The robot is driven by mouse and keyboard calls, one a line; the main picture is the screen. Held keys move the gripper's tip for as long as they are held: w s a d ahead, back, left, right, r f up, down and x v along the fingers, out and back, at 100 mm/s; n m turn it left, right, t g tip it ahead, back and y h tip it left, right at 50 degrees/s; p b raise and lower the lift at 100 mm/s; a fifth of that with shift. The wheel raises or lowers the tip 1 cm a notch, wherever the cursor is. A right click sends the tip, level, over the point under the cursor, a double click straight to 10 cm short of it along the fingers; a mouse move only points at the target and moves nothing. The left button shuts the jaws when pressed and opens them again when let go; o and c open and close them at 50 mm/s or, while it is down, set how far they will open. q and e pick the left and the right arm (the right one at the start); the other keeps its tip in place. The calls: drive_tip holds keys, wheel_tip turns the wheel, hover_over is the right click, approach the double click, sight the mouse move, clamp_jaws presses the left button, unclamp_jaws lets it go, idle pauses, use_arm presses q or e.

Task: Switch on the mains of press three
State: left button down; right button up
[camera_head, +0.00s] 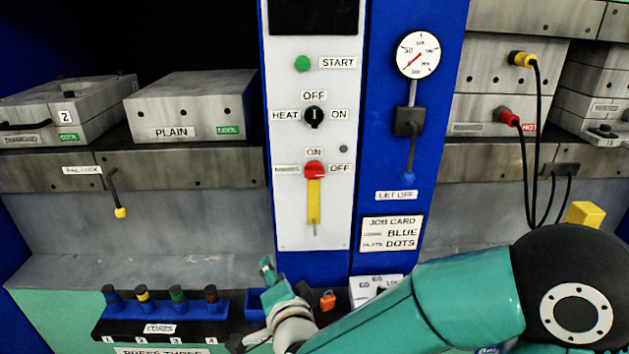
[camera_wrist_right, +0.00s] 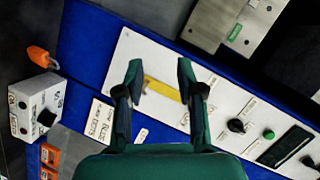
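The white control panel (camera_head: 290,215) stands in the middle of the head view. A red knob (camera_head: 315,169) sits at the top of a yellow strip (camera_head: 313,205), with an ON label above, an OFF label to its right and a blurred label to its left. A "PRESS THREE" label (camera_head: 160,351) shows at the bottom left edge. My right gripper (camera_head: 267,268) is below the panel, apart from it. In the right wrist view its fingers (camera_wrist_right: 160,75) are spread and empty, with the yellow strip (camera_wrist_right: 162,89) beyond the gap; the red knob is hidden there. My left gripper is not in view.
A black selector (camera_head: 314,117) and a green START button (camera_head: 303,63) are higher on the panel. A gauge (camera_head: 418,54) with a lever (camera_head: 411,150) is to the right. An orange padlock (camera_head: 327,300) and a core rack (camera_head: 161,317) are below. My right arm covers the lower right.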

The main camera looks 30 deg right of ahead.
drive_tip(key=s+d+r+m+h, duration=0.3)
drive_tip(key=r+m, duration=0.1)
drive_tip(key=r, duration=0.2)
drive_tip(key=s+d+r+m+h, duration=0.2)
drive_tip(key=s+d+r+m, duration=0.15)
drive_tip(key=r, duration=0.25)
drive_tip(key=p, duration=0.4)
approach(314, 176)
drive_tip(key=shift+m+t, duration=0.25)
drive_tip(key=shift+t, duration=0.15)
drive_tip(key=x, duration=0.9)
drive_tip(key=shift+s+d+f, duration=0.1)
drive_tip(key=shift+s+f, duration=0.05)
drive_tip(key=shift+f, duration=0.15)
clamp_jaws()
